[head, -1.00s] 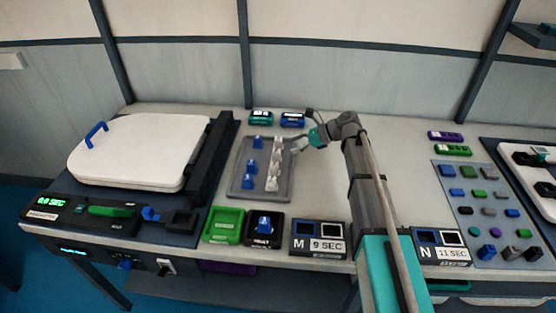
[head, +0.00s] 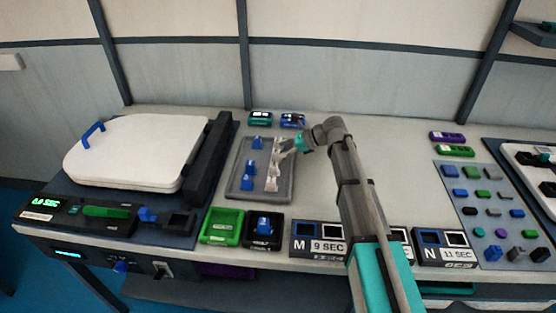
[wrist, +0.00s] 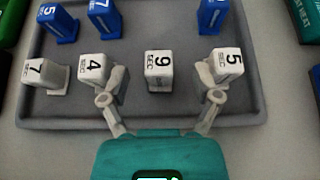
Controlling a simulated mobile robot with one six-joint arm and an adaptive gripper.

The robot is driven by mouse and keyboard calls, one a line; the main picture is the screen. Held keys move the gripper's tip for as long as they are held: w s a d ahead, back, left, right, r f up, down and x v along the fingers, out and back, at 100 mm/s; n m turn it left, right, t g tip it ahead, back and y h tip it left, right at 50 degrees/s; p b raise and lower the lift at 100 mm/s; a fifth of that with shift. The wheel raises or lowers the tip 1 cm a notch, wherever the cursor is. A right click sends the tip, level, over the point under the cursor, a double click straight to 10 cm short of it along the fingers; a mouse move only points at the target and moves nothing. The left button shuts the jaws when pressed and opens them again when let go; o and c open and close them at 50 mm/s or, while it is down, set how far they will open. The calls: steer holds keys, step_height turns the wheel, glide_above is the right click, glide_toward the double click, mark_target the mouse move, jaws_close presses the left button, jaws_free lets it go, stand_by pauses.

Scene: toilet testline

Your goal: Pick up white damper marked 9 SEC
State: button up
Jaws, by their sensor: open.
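In the wrist view the white damper marked 9 SEC (wrist: 159,66) stands upright on a grey tray (wrist: 70,115), in a row with white dampers marked 7 (wrist: 45,73), 4 (wrist: 95,68) and 5 (wrist: 228,64). My gripper (wrist: 162,82) is open and empty. Its fingers are spread to either side of the 9 SEC damper, with gaps on both sides, close to the 4 and 5 dampers. In the head view my gripper (head: 289,152) is at the right side of the white row (head: 273,172); single labels are too small to read there.
Blue dampers stand behind the row, including ones marked 5 (wrist: 58,25) and 7 (wrist: 104,18). A green tray (head: 222,227) and a black holder with a blue damper (head: 264,226) sit in front. A sign box marked M, 9 SEC (head: 319,241) stands to their right.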

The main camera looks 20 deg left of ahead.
steer(key=shift+s+a+f, duration=0.1)
steer(key=shift+a+f, duration=0.15)
steer(key=shift+a, duration=0.15)
jaws_close()
stand_by(0.5)
